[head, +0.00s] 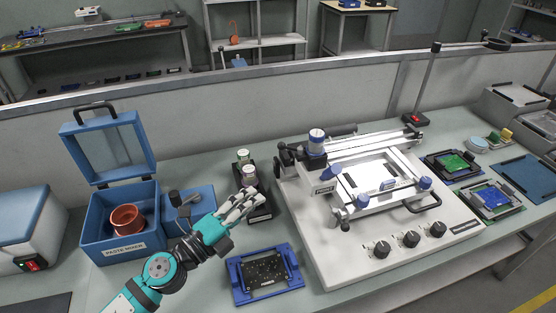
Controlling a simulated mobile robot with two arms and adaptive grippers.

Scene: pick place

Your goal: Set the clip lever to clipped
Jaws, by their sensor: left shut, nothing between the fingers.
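My left gripper (248,199) reaches in from the lower left and is shut with nothing in it. It hovers near the dark holder (262,212) with jars, left of the white machine. A blue box labelled PASTE MIXER (122,248) stands at left with its lid (104,148) raised and a reddish-brown cup (126,218) inside. A dark lever-like part (176,199) sits on the blue block (203,203) beside the cup, left of my gripper and apart from it. I cannot tell whether this is the clip lever or how it is set. My right gripper is out of view.
A blue-framed fixture with a dark plate (265,276) lies in front. The white machine (345,252) with knobs and a blue-clamped frame fills the middle right. Green and blue boards (490,197) lie at right. A low partition (230,105) runs behind the bench.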

